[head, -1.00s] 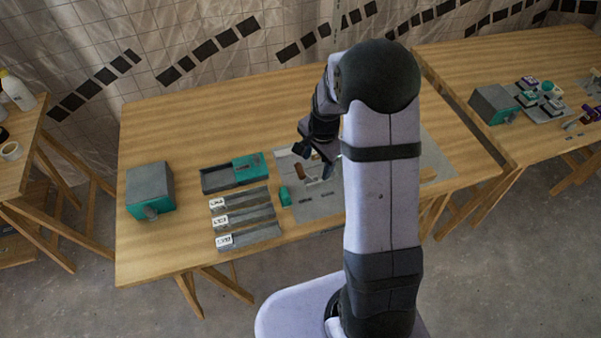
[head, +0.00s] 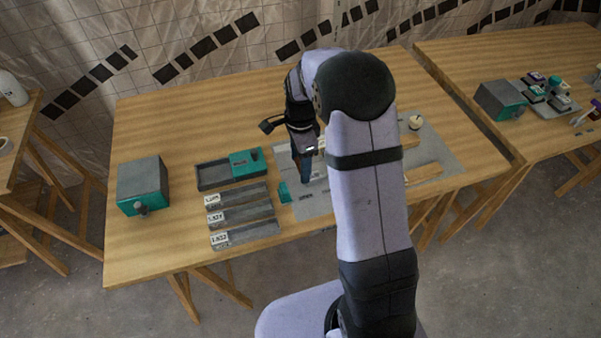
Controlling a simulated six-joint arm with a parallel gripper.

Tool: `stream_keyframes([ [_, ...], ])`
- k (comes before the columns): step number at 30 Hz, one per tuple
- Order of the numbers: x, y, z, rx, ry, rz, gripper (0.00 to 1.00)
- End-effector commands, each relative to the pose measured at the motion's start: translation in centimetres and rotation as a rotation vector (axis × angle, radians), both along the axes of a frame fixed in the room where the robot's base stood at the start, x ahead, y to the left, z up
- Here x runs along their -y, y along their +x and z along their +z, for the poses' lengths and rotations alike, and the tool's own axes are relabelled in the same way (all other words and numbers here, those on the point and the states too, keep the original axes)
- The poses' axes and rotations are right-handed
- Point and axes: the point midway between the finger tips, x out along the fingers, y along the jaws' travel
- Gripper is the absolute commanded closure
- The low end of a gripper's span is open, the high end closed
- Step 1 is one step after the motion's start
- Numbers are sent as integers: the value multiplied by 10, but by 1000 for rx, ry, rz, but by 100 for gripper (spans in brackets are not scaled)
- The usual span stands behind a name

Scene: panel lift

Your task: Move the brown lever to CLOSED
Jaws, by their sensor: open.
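The grey panel (head: 313,205) lies on the middle table, and my arm covers much of it. I cannot make out the brown lever; the part of the panel where a small brown piece showed earlier is behind my gripper. My gripper (head: 287,150) is open over the panel's left part. One dark finger points down close to the panel, and the other dark part sticks out to the left. Whether it touches anything I cannot tell. No CLOSED marking is readable.
Left of the panel are a small teal block (head: 284,192), a grey tray with a teal part (head: 214,176), several labelled grey bars (head: 243,217) and a grey-teal box (head: 143,184). Right of my arm are a grey plate (head: 443,155) and a pale round knob (head: 415,122). Another table stands at right.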

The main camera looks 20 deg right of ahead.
Motion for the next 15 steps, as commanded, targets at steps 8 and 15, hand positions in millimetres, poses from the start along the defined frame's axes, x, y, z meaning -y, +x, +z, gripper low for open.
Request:
stream_keyframes([
  [8, 0, -1, -35, -4, 0, 0, 44],
  [15, 0, 0, -50, 0, 0, 1, 44],
])
